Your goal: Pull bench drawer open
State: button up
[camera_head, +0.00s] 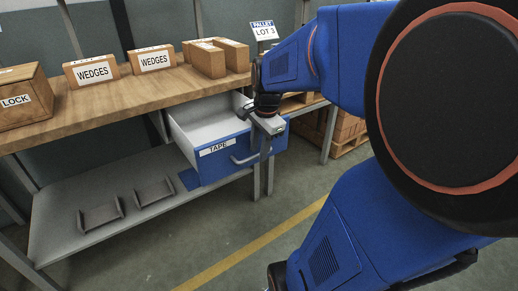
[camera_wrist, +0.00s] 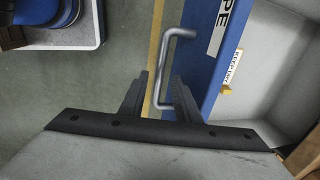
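The bench drawer has a blue front (camera_head: 222,162) labelled TAPE and stands pulled out, its pale grey inside showing. It also shows in the wrist view, with the blue front (camera_wrist: 202,62) upright in the picture. Its grey bar handle (camera_head: 243,158) shows in the wrist view too (camera_wrist: 164,65). My gripper (camera_head: 264,148) is at the right part of the drawer front, by the handle. In the wrist view my gripper's two fingers (camera_wrist: 160,88) are apart, with the lower part of the handle between them and gaps visible on both sides.
The wooden bench top (camera_head: 120,101) holds a LOCK box (camera_head: 22,105), two WEDGES boxes (camera_head: 90,70) and plain cartons (camera_head: 207,60). A lower shelf (camera_head: 110,205) bears two grey brackets. A small KEEP DRY label (camera_wrist: 234,67) shows inside the drawer. Floor before the drawer is clear.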

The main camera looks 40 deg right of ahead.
jog(key=shift+r, duration=0.15)
jog(key=s+r, duration=0.3)
jog(key=r, duration=1.3)
jog(key=shift+s+r, duration=0.2)
jog(key=shift+r, duration=0.2)
jog(key=shift+a, duration=0.1)
